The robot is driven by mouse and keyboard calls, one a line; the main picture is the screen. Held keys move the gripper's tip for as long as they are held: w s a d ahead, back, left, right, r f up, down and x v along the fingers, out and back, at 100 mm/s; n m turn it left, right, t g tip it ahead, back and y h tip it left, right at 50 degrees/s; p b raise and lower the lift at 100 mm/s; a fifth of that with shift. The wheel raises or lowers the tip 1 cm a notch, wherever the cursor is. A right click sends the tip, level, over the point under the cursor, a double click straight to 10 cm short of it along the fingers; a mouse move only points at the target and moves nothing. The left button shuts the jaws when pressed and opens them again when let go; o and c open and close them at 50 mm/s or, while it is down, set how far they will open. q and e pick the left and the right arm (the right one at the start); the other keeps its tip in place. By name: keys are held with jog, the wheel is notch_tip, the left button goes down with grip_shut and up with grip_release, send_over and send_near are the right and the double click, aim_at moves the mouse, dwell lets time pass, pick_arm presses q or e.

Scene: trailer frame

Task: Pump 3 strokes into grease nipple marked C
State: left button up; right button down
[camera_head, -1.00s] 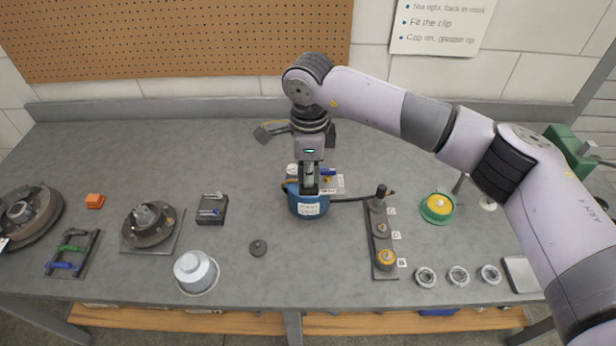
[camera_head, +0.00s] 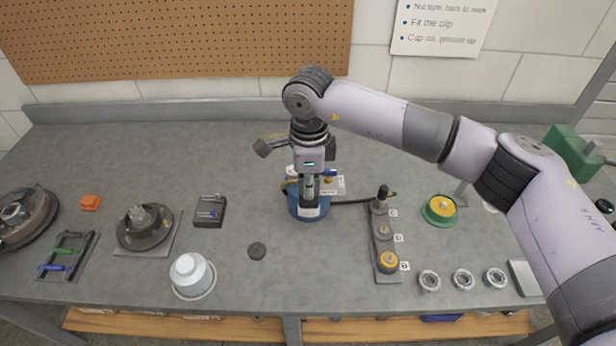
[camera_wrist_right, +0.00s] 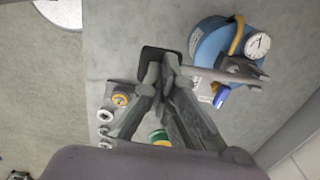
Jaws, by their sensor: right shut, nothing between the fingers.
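The blue grease pot (camera_head: 309,212) stands mid-bench with a white label on its front. Its top, with a dial gauge (camera_wrist_right: 257,45) and a blue part (camera_wrist_right: 221,97), shows in the right wrist view. My right gripper (camera_head: 308,200) points down in front of the pot and hides part of it; it is shut and empty. Whether it touches the pot I cannot tell. A dark hose runs right from the pot toward the nipple strip (camera_head: 388,277). A dark upright fitting (camera_head: 382,193) stands at the strip's far end, by the tag C (camera_head: 393,213). My left gripper is out of view.
A green and yellow round part (camera_head: 440,209) and several metal rings (camera_head: 463,280) lie right of the strip. Bench between disc and strip is clear.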

aim_at(309, 203)
jog(key=shift+s+f+b, duration=0.15)
jog(key=shift+f+b, duration=0.45)
jog(key=shift+f, duration=0.3)
jog(key=shift+f+b, duration=1.1)
jog(key=shift+f, duration=0.1)
jog(key=shift+s+f, duration=0.1)
